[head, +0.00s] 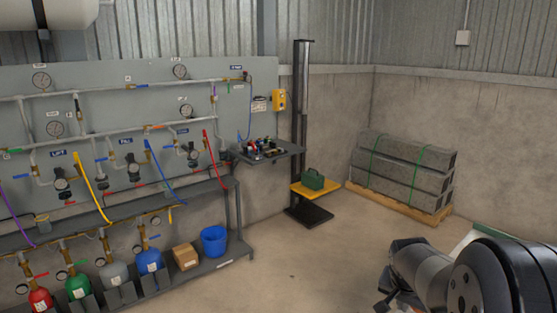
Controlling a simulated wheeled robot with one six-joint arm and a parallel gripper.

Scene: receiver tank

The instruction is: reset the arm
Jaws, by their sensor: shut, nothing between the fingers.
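My arm (470,278) shows at the lower right, a grey and black set of links reaching in from the right edge. My gripper (384,297) is the dark part at the arm's left end, low in the picture. It is shut and empty, partly hidden by the wrist. It is apart from the panel and the shelves, in front of bare floor.
A grey gauge panel (110,108) with pipes and hoses stands at the left. Gas cylinders (78,287), a cardboard box (186,257) and a blue bucket (214,241) stand below. A green case (313,180) rests on a yellow platform (318,191). Strapped blocks (402,170) lie behind. Mid floor is clear.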

